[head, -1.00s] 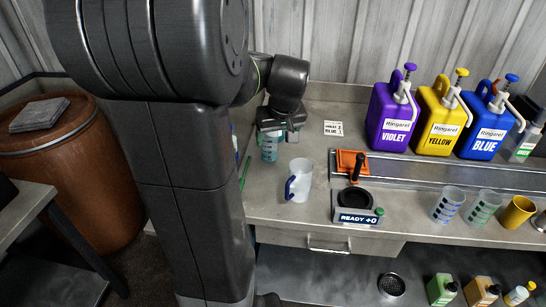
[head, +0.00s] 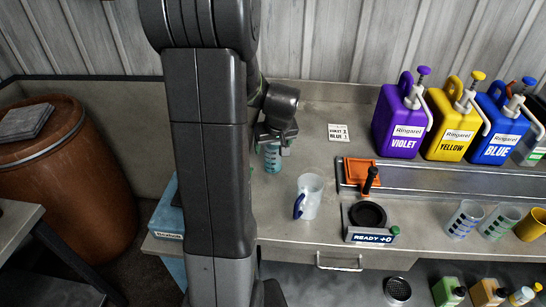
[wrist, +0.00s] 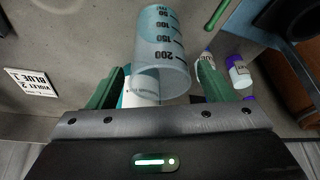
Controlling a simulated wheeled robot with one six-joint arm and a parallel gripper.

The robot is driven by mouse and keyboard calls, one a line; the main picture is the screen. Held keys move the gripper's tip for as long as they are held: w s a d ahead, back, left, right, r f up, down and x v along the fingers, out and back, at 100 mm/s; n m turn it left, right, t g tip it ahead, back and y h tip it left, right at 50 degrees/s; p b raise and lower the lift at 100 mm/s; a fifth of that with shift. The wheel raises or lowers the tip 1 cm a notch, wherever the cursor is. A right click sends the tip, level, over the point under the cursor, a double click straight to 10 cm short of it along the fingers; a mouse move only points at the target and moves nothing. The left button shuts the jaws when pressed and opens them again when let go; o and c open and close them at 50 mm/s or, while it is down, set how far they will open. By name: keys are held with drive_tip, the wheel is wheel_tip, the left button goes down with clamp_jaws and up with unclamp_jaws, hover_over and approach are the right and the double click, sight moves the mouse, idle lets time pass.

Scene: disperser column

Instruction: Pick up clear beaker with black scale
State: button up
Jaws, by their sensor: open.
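The clear beaker with black scale (wrist: 162,55) shows large in the wrist view, with black numbers up to 200. In the head view the beaker (head: 272,158) stands on the bench just below my gripper (head: 277,132) and looks teal-tinted. In the wrist view my gripper (wrist: 160,85) is open, its green fingers on either side of the beaker's near end. Small gaps seem to show beside the beaker; I cannot tell whether either finger touches it.
A pitcher with a blue handle (head: 310,196) stands right of the beaker. Farther right are a scale reading READY (head: 368,228), two other beakers (head: 465,219), a yellow cup (head: 532,225) and violet, yellow and blue pump jugs (head: 403,122). A label card (head: 338,132) lies behind.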

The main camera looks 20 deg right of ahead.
drive_tip(key=c, duration=1.3)
drive_tip(key=shift+r, duration=0.15)
